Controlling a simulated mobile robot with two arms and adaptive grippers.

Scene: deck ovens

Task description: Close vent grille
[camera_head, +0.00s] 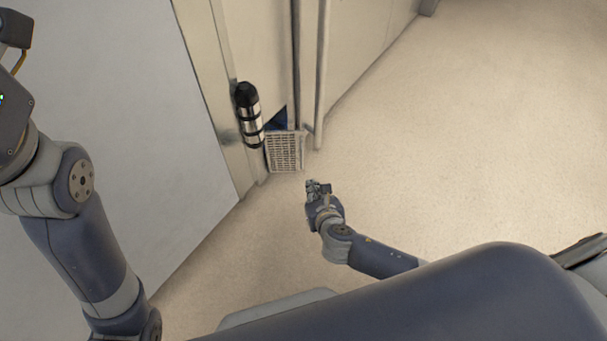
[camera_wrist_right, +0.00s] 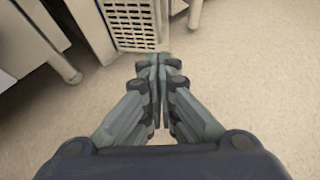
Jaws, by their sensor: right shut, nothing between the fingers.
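The vent grille (camera_head: 285,153) is a light, slotted panel low at the foot of the pale cabinet front in the head view. A dark blue gap shows just above it, and the panel appears tilted outward at the top. The grille (camera_wrist_right: 132,23) is also at the top of the right wrist view, partly cut off by the frame. My right gripper (camera_head: 318,187) is low over the floor, in front of and right of the grille. In the wrist view its fingers (camera_wrist_right: 158,62) are together and empty, apart from the grille. My left arm shows at the left, but its fingers are out of frame.
A black-and-silver cylinder (camera_head: 248,115) is on the cabinet front, left of the grille. A vertical bar (camera_head: 321,75) stands right of it. Cabinet feet (camera_wrist_right: 70,72) show in the wrist view. The beige floor (camera_head: 480,150) to the right is clear.

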